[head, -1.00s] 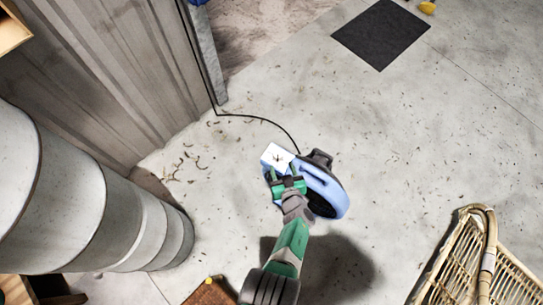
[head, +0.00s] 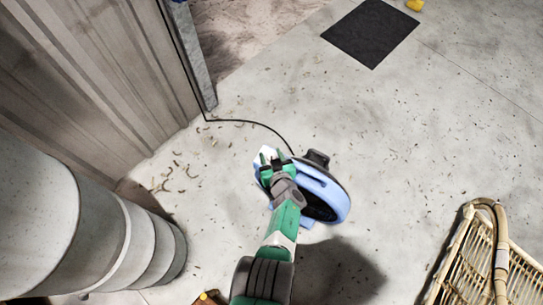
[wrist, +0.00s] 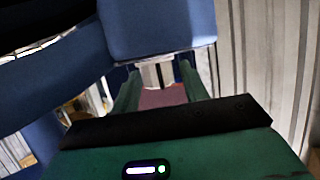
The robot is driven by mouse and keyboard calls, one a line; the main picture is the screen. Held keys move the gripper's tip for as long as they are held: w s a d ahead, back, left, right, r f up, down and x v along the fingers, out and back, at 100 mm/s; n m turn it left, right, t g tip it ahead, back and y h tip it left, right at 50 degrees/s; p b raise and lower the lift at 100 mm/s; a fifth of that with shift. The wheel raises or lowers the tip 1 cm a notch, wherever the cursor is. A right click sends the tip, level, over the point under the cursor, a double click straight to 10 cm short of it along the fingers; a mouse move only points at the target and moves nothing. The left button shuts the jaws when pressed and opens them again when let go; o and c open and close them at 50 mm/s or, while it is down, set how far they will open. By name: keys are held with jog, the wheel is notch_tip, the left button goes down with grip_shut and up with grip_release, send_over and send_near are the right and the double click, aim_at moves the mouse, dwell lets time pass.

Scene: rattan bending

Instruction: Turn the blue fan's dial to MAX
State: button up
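The blue fan (head: 326,190) stands on the concrete floor at the middle of the head view. Its white control panel (head: 265,151) is on its upper left side and is partly covered by my gripper (head: 273,157). The dial cannot be made out, so its setting cannot be told. My gripper is at the panel with its two green fingers apart. In the wrist view my gripper (wrist: 159,85) also shows its fingers spread, with the blue fan housing (wrist: 158,28) just above and beyond them. Nothing is clearly held between the fingers.
A black cable (head: 240,121) runs from the fan to the wall post. Large grey ducts (head: 95,240) stand at left. A rattan chair (head: 480,255) is at lower right, and a dark mat (head: 371,33) lies at the top. The floor to the right of the fan is clear.

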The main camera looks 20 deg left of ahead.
jog(key=c, duration=0.7)
jog(key=shift+m+t, duration=0.3)
jog(key=shift+s+a+f+m+t+h, duration=0.1)
jog(key=shift+m+t+h, duration=0.2)
jog(key=shift+m+h, duration=0.25)
jog(key=shift+a+f+m+t+h, duration=0.1)
jog(key=shift+m+t+h, duration=0.2)
jog(key=shift+m+h, duration=0.2)
jog(key=m+h, duration=0.1)
jog(key=h, duration=0.1)
jog(key=m+t+h, duration=0.1)
jog(key=shift+r+m, duration=0.25)
jog(key=shift+m, duration=0.1)
jog(key=shift+w+m+h, duration=0.2)
jog(key=shift+m+h, duration=0.7)
jog(key=shift+h, duration=0.25)
jog(key=shift+s+d+f+m+h, duration=0.1)
jog(key=shift+f+m+h, duration=0.2)
jog(key=shift+m+h, duration=0.35)
jog(key=shift+h, duration=0.35)
jog(key=shift+r+m, duration=0.15)
jog(key=shift+m, duration=0.1)
